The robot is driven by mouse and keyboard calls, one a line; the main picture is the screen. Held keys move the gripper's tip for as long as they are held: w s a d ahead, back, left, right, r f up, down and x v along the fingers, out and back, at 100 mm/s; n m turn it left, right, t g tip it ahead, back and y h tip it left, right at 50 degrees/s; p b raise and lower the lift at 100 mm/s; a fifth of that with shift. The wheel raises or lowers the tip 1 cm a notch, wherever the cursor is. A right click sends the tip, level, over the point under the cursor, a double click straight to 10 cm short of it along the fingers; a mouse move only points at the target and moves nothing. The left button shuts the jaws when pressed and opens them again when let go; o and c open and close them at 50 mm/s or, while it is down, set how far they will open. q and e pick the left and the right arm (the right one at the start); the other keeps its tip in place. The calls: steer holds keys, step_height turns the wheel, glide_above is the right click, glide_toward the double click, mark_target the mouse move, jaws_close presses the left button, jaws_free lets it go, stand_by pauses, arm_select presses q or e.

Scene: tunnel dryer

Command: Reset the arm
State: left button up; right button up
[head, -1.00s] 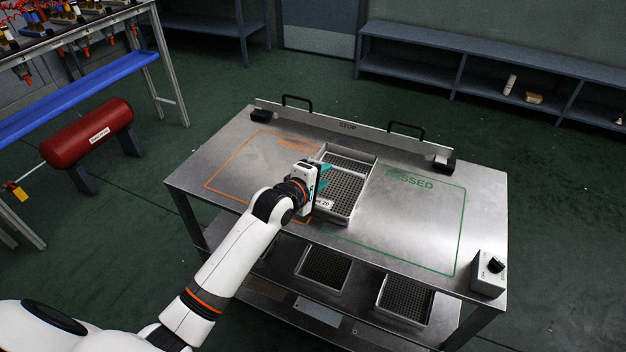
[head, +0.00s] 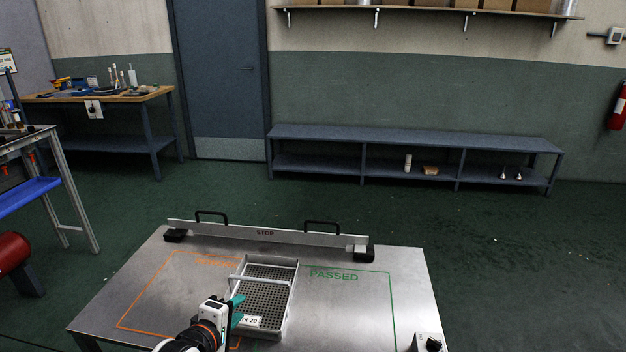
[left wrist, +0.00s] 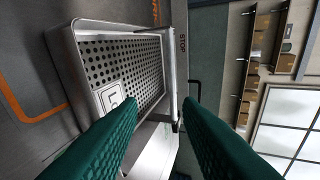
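My left gripper (head: 236,309) is at the near left side of a perforated metal tray with a handle (head: 286,301) on the steel table. In the left wrist view its two green fingers (left wrist: 162,135) stand wide apart with nothing between them. The tray (left wrist: 68,62) shows there just beyond the fingers, with its crossbar. Whether a finger touches the tray I cannot tell. My right gripper is in neither view.
The steel table (head: 347,316) has an orange outlined area left of the tray and a green "PASSED" area to the right, bare. A "STOP" rail (head: 265,234) runs along the back. A switch box (head: 427,343) sits at the right corner. A bench (head: 330,137) stands by the wall.

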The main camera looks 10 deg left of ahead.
arm_select(q)
steer(key=s+f+m+g+y, duration=0.1)
steer(key=s+f+m+g, duration=0.2)
steer(key=s+m, duration=0.5)
steer(key=s+d+f+m+g+y, duration=0.1)
steer(key=s+f+m+g, duration=0.25)
steer(key=s, duration=0.85)
steer(key=s+f+m+g, duration=0.3)
steer(key=s+m, duration=0.3)
steer(key=s, duration=0.5)
step_height(320, 180, down, 25)
steer(key=g+p, duration=0.2)
steer(key=s+a+f+p, duration=0.1)
steer(key=s+a+f, duration=0.1)
steer(key=s+f, duration=1.2)
steer(key=shift+s+a+y, duration=0.25)
steer(key=shift+s+y, duration=0.05)
steer(key=shift+s, duration=0.65)
steer(key=shift+g, duration=0.25)
